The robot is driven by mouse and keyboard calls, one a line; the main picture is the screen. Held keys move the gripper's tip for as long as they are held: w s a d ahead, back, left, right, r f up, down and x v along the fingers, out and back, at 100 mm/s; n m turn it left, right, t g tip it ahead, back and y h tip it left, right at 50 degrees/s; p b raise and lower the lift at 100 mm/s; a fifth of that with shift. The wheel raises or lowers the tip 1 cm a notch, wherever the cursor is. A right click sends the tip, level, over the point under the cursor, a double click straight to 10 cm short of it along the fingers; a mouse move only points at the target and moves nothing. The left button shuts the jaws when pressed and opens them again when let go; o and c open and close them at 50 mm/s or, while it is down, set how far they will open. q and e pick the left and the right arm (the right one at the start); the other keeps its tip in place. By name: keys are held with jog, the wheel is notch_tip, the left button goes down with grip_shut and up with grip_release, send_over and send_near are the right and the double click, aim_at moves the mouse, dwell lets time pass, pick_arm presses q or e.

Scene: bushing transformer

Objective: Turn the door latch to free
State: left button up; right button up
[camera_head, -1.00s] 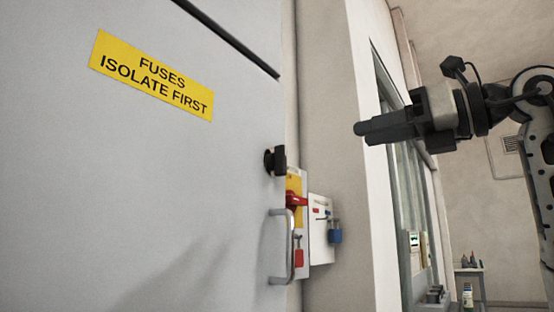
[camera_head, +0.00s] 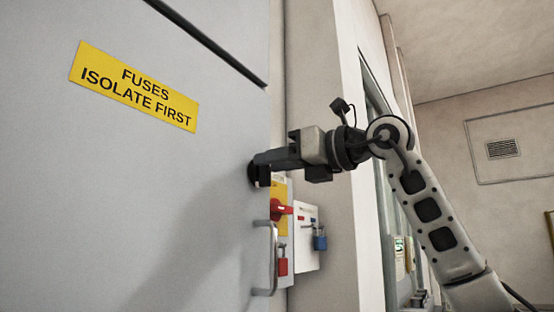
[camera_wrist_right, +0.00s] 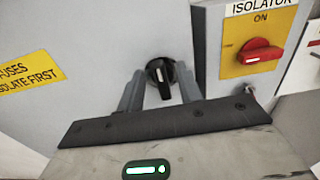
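The door latch (camera_head: 256,176) is a black knob near the right edge of the grey cabinet door (camera_head: 180,190). The right wrist view shows the latch (camera_wrist_right: 160,77) with a raised black grip and a small white mark, its grip close to upright. My right gripper (camera_head: 261,161) comes in from the right and reaches the latch, partly hiding it. In the wrist view its two fingers are apart, one to each side of the latch, so it is open. Whether they touch it I cannot tell. My left gripper is not in view.
Below the latch is a metal door handle (camera_head: 270,258). Beside it is a yellow isolator panel with a red switch (camera_wrist_right: 259,55) marked ON. A red padlock (camera_head: 282,265) and a blue padlock (camera_head: 320,242) hang nearby. A yellow fuse sign (camera_head: 134,86) is on the door.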

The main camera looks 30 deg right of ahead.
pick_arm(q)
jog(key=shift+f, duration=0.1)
pick_arm(e)
jog(key=c, duration=0.6)
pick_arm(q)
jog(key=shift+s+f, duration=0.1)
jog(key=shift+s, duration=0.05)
pick_arm(e)
grip_shut()
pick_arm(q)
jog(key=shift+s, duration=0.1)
pick_arm(e)
jog(key=shift+m, duration=0.4)
pick_arm(q)
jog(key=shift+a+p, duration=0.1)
jog(key=shift+p, duration=0.3)
pick_arm(e)
jog(key=shift+w+d+f+m, duration=0.1)
jog(key=shift+d+f+m, duration=0.15)
jog(key=shift+m, duration=2.55)
jog(key=shift+w+d+f+m, duration=0.1)
jog(key=shift+d+f+m, duration=0.1)
jog(key=shift+m, duration=2.6)
jog(key=shift+w+d+f+m, duration=0.1)
jog(key=shift+d+f+m, duration=0.15)
jog(key=shift+m, duration=2.85)
